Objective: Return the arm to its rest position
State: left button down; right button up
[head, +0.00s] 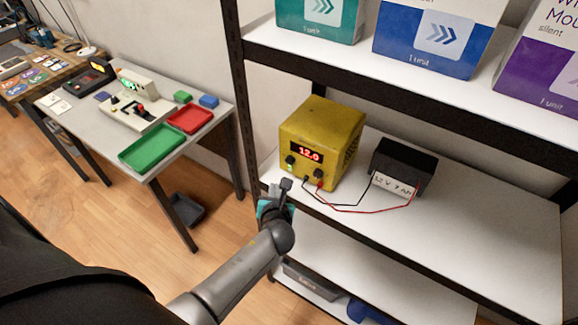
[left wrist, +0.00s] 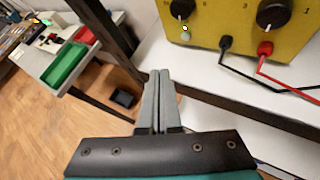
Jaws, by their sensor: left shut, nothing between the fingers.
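My left gripper (head: 286,187) is in front of the shelf's edge, just short of a yellow power supply (head: 321,143). In the left wrist view its fingers (left wrist: 158,100) are shut with nothing between them. The power supply also shows in the left wrist view (left wrist: 240,25). Its red display reads 12.0. Black and red leads run from its front to a black battery (head: 402,168) marked 12 V. My left arm reaches in from the lower left. My right gripper is not in view.
The shelf unit's white middle shelf (head: 480,225) is bare at right. Boxes (head: 432,38) stand on the upper shelf. A grey table (head: 200,135) at left holds a green tray (head: 152,147) and a red tray (head: 190,119). A dark bin (head: 186,210) stands on the floor.

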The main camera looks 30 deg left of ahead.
pick_arm(q)
jog(key=shift+s+a, duration=0.1)
jog(key=shift+s, duration=0.75)
jog(key=s+d+f+n+g+h+b, duration=0.2)
jog(key=s+f+n+b, duration=0.35)
jog(key=f, duration=0.75)
jog(key=s+d+f+n+g+h+b, duration=0.25)
jog(key=s+f+n, duration=0.5)
jog(key=f, duration=0.65)
jog(key=s+d+f+n+g+b, duration=0.1)
jog(key=s+f+n+b, duration=0.2)
jog(key=s+f+n, duration=0.2)
jog(key=s+d+f+n+g+h+b, duration=0.1)
jog(key=s+f+n, duration=0.4)
jog(key=s, duration=0.6)
jog(key=s+d+f+n+g+h+b, duration=0.1)
jog(key=s+f+n+g+b, duration=0.1)
jog(key=s+f+n+b, duration=0.3)
jog(key=s+f, duration=0.3)
jog(key=shift+d+n+g, duration=0.3)
jog(key=shift+n+g, duration=0.05)
jog(key=shift+n, duration=0.05)
jog(key=shift+s, duration=0.1)
